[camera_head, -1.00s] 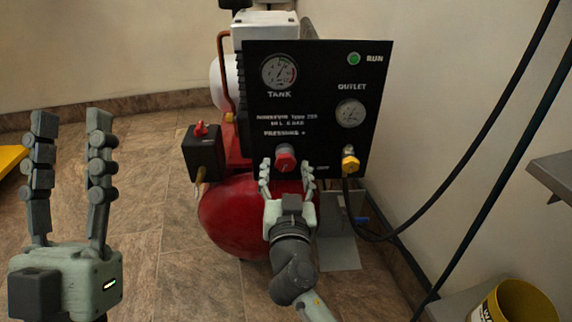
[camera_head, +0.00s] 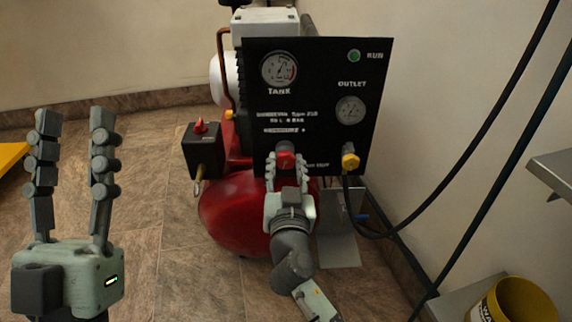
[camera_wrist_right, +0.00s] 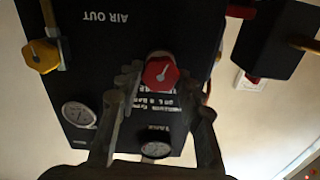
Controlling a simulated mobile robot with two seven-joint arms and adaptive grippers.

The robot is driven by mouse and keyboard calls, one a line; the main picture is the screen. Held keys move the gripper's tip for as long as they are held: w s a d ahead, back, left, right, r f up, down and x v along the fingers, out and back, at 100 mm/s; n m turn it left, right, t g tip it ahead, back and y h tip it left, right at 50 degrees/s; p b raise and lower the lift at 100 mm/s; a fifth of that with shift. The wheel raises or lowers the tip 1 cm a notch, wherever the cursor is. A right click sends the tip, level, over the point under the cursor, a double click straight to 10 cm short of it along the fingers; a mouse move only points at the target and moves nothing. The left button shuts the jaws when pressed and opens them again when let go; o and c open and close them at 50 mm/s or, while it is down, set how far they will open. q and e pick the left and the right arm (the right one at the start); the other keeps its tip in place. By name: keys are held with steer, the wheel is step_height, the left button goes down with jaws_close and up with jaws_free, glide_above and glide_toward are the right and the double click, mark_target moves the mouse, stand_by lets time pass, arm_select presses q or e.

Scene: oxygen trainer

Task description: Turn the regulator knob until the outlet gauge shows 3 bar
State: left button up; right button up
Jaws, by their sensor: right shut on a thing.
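The red regulator knob (camera_head: 285,160) sits low on the black panel (camera_head: 318,62). My right gripper (camera_head: 287,165) is shut on it, with fingers on both sides. In the right wrist view, which is upside down, the knob (camera_wrist_right: 160,72) shows a pale pointer mark between the fingers. The outlet gauge (camera_head: 350,110) is on the panel's right side and also shows in the right wrist view (camera_wrist_right: 79,115). Its needle is too small to read surely. My left gripper (camera_head: 75,120) is open and empty at the left, fingers up, away from the panel.
The tank gauge (camera_head: 279,68) and green run light (camera_head: 354,56) are higher on the panel. A yellow outlet fitting (camera_head: 350,161) with a black hose is right of the knob. A red tank (camera_head: 232,213) is below. A yellow bucket (camera_head: 515,301) stands at the lower right.

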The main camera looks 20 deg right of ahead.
steer(key=shift+n, duration=0.4)
steer(key=n, duration=0.2)
steer(key=shift+n, duration=0.4)
steer(key=n, duration=0.4)
steer(key=shift+a+n+p, duration=0.1)
steer(key=shift+n+p, duration=0.2)
steer(key=shift+p, duration=0.05)
arm_select(q)
steer(key=shift+w+d+f+g, duration=0.3)
steer(key=shift+w+g, duration=0.15)
steer(key=shift+g, duration=0.15)
steer(key=shift+w+d+f, duration=0.1)
steer(key=shift+f, duration=0.15)
arm_select(e)
steer(key=shift+n, duration=0.4)
steer(key=o, duration=1.2)
steer(key=shift+c, duration=0.2)
arm_select(q)
steer(key=shift+f, duration=0.15)
